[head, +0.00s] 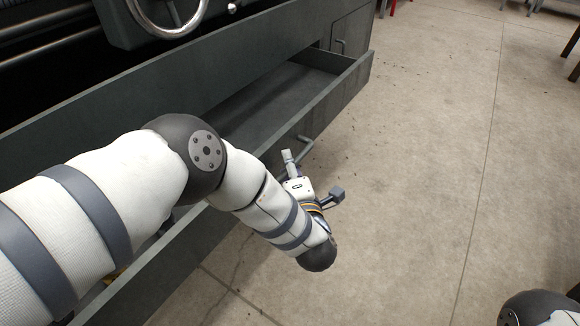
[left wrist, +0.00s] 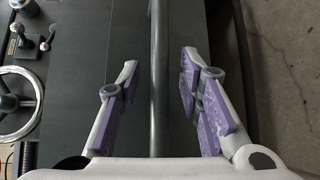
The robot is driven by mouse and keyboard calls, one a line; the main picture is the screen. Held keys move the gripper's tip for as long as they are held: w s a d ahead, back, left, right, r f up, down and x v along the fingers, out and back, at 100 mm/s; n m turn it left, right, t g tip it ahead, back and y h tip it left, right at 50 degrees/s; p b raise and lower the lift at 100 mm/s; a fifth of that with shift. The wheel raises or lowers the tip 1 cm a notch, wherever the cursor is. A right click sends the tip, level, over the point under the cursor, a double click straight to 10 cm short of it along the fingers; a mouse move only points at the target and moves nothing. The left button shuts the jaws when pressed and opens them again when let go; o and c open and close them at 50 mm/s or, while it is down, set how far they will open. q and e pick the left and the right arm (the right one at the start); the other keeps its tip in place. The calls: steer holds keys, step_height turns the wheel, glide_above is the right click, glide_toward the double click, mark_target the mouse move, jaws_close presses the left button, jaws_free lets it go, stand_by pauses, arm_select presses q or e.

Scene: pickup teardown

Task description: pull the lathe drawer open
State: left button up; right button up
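The lathe drawer (head: 345,87) is a long dark grey drawer that stands out from the lathe cabinet, its inside partly visible. Its bar handle (head: 306,143) runs along the front; most of it is hidden behind my left arm. My left gripper (head: 289,164) is at the handle. In the left wrist view, the handle (left wrist: 159,80) runs between the two spread fingers of the gripper (left wrist: 160,95), with a gap visible on each side. Purple pads line the fingers. My right gripper is out of view.
The lathe's handwheel (head: 168,14) is above the drawer, and it also shows in the left wrist view (left wrist: 20,105). A cabinet door (head: 351,40) with a small handle is beyond the drawer. Bare concrete floor (head: 440,160) is clear in front of the drawer.

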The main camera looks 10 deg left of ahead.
arm_select(q)
steer(key=v, duration=1.2)
steer(key=shift+s+a, duration=0.1)
